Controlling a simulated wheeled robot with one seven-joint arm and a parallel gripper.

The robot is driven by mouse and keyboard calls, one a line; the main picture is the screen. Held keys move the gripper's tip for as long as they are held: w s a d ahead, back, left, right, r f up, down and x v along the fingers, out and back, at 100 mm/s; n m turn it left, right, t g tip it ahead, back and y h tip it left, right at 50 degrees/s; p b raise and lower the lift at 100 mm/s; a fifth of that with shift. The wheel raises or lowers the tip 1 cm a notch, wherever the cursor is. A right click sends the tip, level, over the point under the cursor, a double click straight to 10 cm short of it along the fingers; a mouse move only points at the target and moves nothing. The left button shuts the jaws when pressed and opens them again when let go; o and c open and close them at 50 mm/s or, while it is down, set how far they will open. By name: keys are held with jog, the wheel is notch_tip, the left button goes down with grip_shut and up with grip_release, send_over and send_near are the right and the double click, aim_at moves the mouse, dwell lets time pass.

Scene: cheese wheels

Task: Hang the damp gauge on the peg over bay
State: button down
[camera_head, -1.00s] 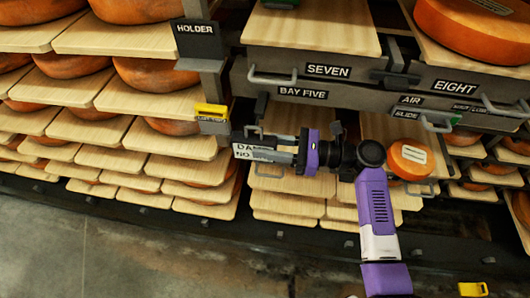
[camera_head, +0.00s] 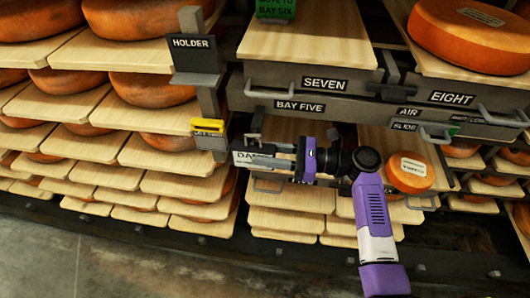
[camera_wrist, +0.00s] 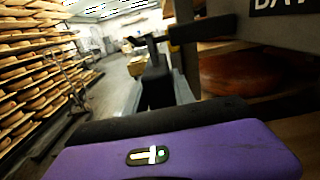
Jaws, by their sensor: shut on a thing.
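The damp gauge (camera_head: 247,159), a pale plate with partly hidden dark lettering beginning "DA", is in my gripper (camera_head: 272,155) in the head view. My gripper is shut on it, reaching left from my purple wrist. A dark upright piece (camera_head: 257,121), perhaps the peg, stands just above the gauge, below and left of the BAY FIVE label (camera_head: 298,105). I cannot tell whether the gauge touches it. In the wrist view a dark upright shape (camera_wrist: 157,84), probably the held gauge or a finger, stands near a dark bar (camera_wrist: 200,30) projecting from the shelf front.
A post with a HOLDER sign (camera_head: 193,42) and a yellow tag (camera_head: 208,126) stands left of my gripper. Drawer fronts with metal handles lie above. A small orange cheese wheel (camera_head: 410,172) sits right of my wrist. Boards with cheese wheels fill the left; open floor is lower left.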

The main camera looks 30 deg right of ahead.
dwell(0.4)
jog(key=c, duration=1)
grip_release()
jog(key=shift+o, duration=0.2)
jog(key=shift+d, duration=0.1)
jog(key=b+v, duration=0.1)
jog(key=v, duration=0.6)
jog(key=shift+s+d, duration=0.25)
